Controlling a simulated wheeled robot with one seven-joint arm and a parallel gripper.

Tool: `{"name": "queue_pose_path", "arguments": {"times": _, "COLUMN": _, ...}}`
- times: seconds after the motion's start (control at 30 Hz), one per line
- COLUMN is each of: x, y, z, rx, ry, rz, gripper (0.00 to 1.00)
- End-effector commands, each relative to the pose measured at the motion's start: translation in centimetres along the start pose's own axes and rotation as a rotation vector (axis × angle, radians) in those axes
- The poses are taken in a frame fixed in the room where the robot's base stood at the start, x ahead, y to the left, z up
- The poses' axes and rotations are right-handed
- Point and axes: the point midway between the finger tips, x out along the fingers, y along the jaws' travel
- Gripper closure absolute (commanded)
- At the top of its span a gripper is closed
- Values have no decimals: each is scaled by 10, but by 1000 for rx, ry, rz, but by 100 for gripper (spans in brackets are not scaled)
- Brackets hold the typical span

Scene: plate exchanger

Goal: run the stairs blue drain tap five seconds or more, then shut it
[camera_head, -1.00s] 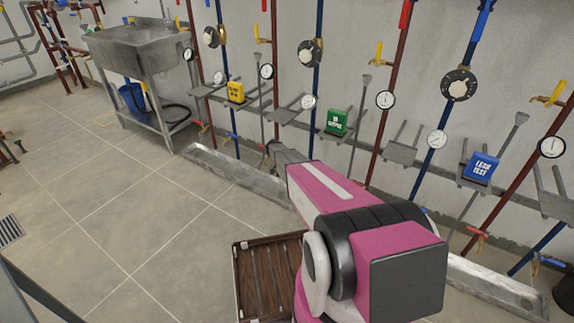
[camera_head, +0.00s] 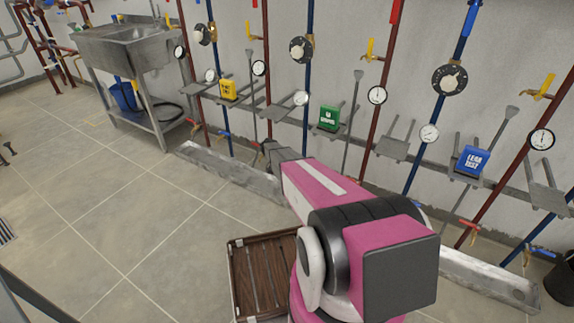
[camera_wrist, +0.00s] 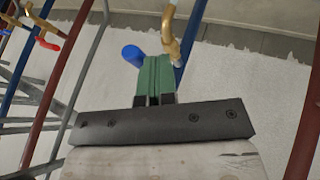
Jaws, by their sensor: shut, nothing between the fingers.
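In the wrist view, my gripper (camera_wrist: 153,60) has its green fingers together, with nothing between them. A blue handle (camera_wrist: 133,55) lies just left of the fingertips; I cannot tell if they touch. A brass tap (camera_wrist: 171,38) is just right of the fingertips, in front of a blue pipe (camera_wrist: 186,50). I cannot tell how far the handle is turned, and I see no running water. In the head view my pink arm hides the fingers and this tap. No readable label there marks the stairs line.
A red-handled tap (camera_wrist: 47,43) is left in the wrist view. In the head view, a metal trough (camera_head: 225,170) runs along the wall under red and blue pipes, gauges and small shelves. A slatted wooden tray (camera_head: 262,272) is near my arm. Open tiled floor lies left.

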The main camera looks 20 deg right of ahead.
Motion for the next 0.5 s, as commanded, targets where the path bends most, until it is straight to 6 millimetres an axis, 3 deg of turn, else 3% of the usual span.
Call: {"name": "queue_pose_path", "arguments": {"times": 0.5, "x": 8, "y": 26, "z": 8, "rx": -229, "ry": 120, "rz": -120, "gripper": 100}}
